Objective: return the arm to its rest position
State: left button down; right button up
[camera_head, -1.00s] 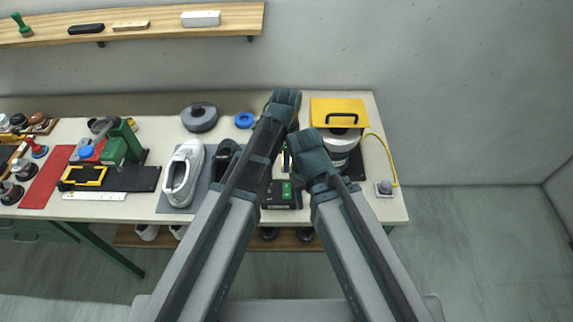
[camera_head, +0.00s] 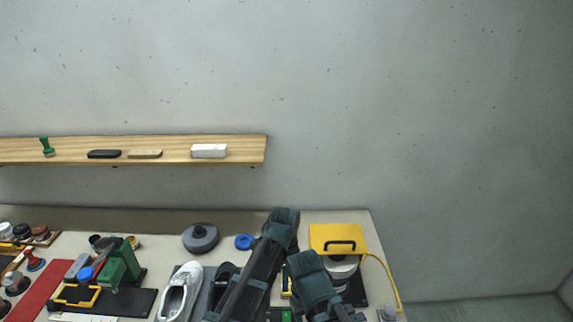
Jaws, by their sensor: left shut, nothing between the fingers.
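My left arm rises from the bottom edge to a dark joint. Its gripper (camera_head: 243,298), folded back along the arm, shows only in part low in the picture. It is shut and empty, in front of the bench and beside a dark shoe (camera_head: 223,277). My right arm also reaches up from the bottom edge, to the right of the left one. Its gripper cannot be made out. A white shoe (camera_head: 179,292) lies on the bench to the left of my arms, partly cut off by the bottom edge.
The bench holds a green device (camera_head: 118,265), a grey round part (camera_head: 200,238), a blue ring (camera_head: 244,242) and a yellow-topped machine (camera_head: 338,238) close to my right arm. A wooden shelf (camera_head: 240,143) is on the wall. The wall space above is clear.

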pick_arm(q)
jog(key=s+a+n+t, duration=0.1)
jog(key=s+a+n, duration=0.3)
jog(key=a+n, duration=0.45)
jog(key=s+a+n+t, duration=0.1)
jog(key=s+a+n, duration=0.2)
jog(key=a+n, duration=0.6)
jog(key=s+d+f+m+g+y+b, duration=0.1)
jog(key=s+d+f+m+b, duration=0.2)
jog(key=s+d+f+b, duration=0.2)
jog(key=d+f+b, duration=0.3)
jog(key=d, duration=0.4)
jog(key=shift+s+f, duration=0.25)
jog(key=shift+s, duration=0.05)
jog(key=shift+m, duration=0.25)
